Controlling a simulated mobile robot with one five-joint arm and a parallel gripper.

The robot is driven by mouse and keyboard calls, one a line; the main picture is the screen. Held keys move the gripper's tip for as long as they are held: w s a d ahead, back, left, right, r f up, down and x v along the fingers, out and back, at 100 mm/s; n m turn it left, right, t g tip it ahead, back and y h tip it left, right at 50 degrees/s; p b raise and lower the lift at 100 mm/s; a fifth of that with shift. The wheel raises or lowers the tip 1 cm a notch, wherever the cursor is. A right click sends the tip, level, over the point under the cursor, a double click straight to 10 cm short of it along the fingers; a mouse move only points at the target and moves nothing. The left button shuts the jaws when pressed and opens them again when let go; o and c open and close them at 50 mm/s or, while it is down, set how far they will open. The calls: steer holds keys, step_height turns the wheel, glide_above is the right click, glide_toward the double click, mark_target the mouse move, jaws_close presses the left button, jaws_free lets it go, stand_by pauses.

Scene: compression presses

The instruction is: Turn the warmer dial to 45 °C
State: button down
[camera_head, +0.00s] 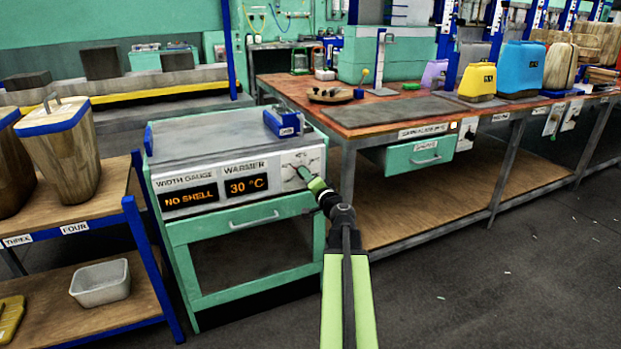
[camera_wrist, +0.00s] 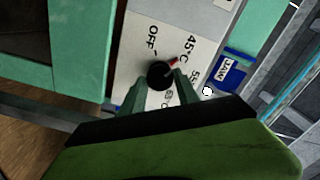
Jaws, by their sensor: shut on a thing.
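The warmer dial (camera_wrist: 160,74) is a round black knob with a red pointer on a white panel in the wrist view. The pointer is directed toward the printed "45°C" mark, with "OFF" above the knob and higher marks below and to the right. My gripper (camera_wrist: 158,82) is shut on the dial, with one finger on each side of it. In the head view my gripper (camera_head: 305,175) is at the right end of the warmer's front panel and largely hides the dial. The warmer display (camera_head: 246,186) reads "30 °C".
The width gauge display (camera_head: 189,197) reads "NO SHELL". A blue block (camera_head: 284,123) sits on the warmer cabinet's top (camera_head: 215,140), near the dial. A drawer handle (camera_head: 254,219) is below the panel. A wooden bench (camera_head: 345,130) stands to the right, and a shelf (camera_head: 112,200) to the left.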

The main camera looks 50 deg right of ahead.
steer(key=shift+s+d, duration=0.1)
steer(key=shift+d, duration=0.1)
stand_by(0.3)
steer(key=c, duration=0.9)
jaws_free()
steer(key=shift+c, duration=0.2)
steer(key=shift+o, duration=0.2)
steer(key=shift+a, duration=0.1)
steer(key=shift+a, duration=0.1)
